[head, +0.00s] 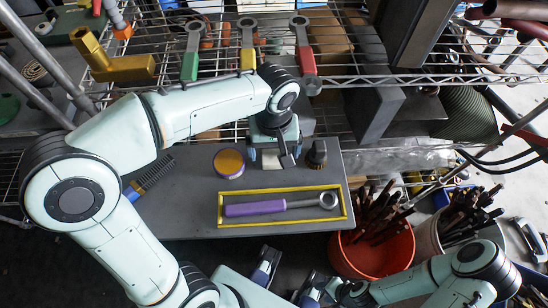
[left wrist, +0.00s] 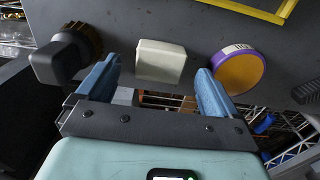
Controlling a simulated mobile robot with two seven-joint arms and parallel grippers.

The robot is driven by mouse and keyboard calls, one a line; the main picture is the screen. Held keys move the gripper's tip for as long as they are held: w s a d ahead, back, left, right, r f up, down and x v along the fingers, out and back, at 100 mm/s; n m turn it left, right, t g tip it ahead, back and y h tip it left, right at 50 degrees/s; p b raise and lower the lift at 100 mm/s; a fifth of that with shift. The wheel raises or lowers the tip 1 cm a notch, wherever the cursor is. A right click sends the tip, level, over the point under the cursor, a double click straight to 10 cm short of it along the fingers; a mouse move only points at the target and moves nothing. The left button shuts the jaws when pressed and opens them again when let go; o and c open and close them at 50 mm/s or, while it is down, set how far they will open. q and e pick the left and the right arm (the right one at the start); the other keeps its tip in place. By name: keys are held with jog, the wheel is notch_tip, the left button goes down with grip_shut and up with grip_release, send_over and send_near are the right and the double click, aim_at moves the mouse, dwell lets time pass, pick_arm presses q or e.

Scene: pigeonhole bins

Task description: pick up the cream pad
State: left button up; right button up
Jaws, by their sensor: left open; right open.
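The cream pad (left wrist: 160,62) is a small pale block on the dark grey shelf board, at the upper middle of the left wrist view. In the head view it shows as a pale patch (head: 271,160), partly hidden by my left gripper (head: 273,152). In the left wrist view my left gripper (left wrist: 155,84) is open. Its two blue fingers stand apart, one towards each side of the pad, with the pad just beyond their tips and not gripped. My right gripper (head: 287,279) is open and low in the head view, away from the board.
A round purple-and-yellow tin (head: 229,163) sits left of the pad, and a dark knobbed object (head: 316,154) right of it. A yellow-rimmed tray (head: 283,223) holds a purple-handled wrench (head: 270,206). A red bucket (head: 374,256) stands beside the board. Wrenches (head: 247,46) hang behind.

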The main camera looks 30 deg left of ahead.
pick_arm(q)
jog(key=shift+f, duration=1.6)
jog(key=c, duration=1)
pick_arm(e)
jog(key=shift+w+f, duration=0.15)
jog(key=shift+f, duration=0.05)
pick_arm(q)
jog(key=shift+r, duration=0.2)
notch_tip(320, 180, up, 13)
jog(key=p, duration=0.3)
notch_tip(320, 180, up, 15)
jog(key=p, duration=0.4)
send_over(274, 156)
jog(key=shift+f, duration=0.1)
pick_arm(e)
notch_tip(274, 156, up, 7)
jog(key=w, duration=0.1)
jog(key=shift+w+r, duration=0.15)
jog(key=shift+w, duration=0.2)
